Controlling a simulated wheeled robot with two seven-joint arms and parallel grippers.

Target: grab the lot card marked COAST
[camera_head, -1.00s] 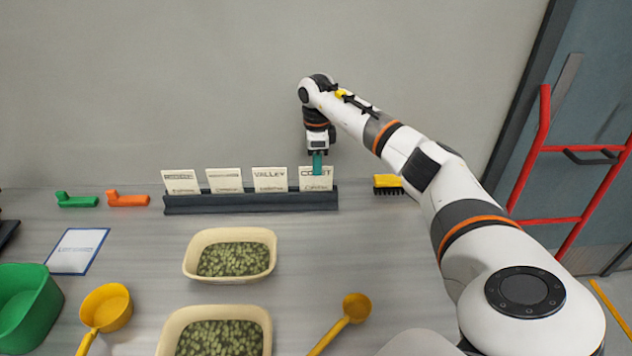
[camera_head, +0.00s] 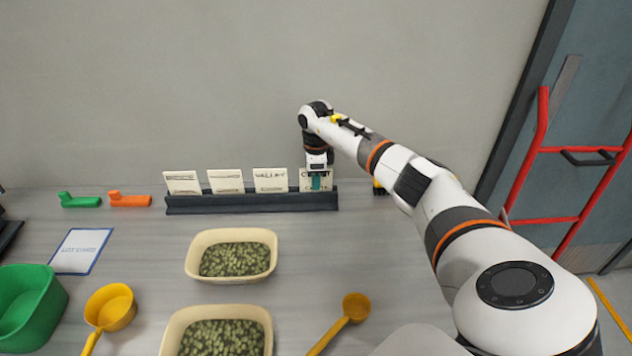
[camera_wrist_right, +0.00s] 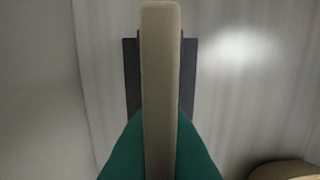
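The rightmost card (camera_head: 307,187) stands in the dark rack (camera_head: 250,203) by the wall. Its heading starts with C and ends in T, and a finger covers the middle. My right gripper (camera_head: 318,183) is lowered over this card from above, a teal finger in front of it. In the right wrist view the card (camera_wrist_right: 160,70) appears edge-on between the teal fingers (camera_wrist_right: 160,125). The card's edge hides their inner faces, so I cannot tell whether they press on it. The card still sits in the rack. My left gripper is out of view.
Three other cards stand left in the rack, one reading VALLEY (camera_head: 270,180). A yellow brush (camera_head: 378,187) lies partly hidden right of the rack. Two bins of green pellets (camera_head: 190,262) and a yellow scoop (camera_head: 355,306) are in front. The counter just before the rack is clear.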

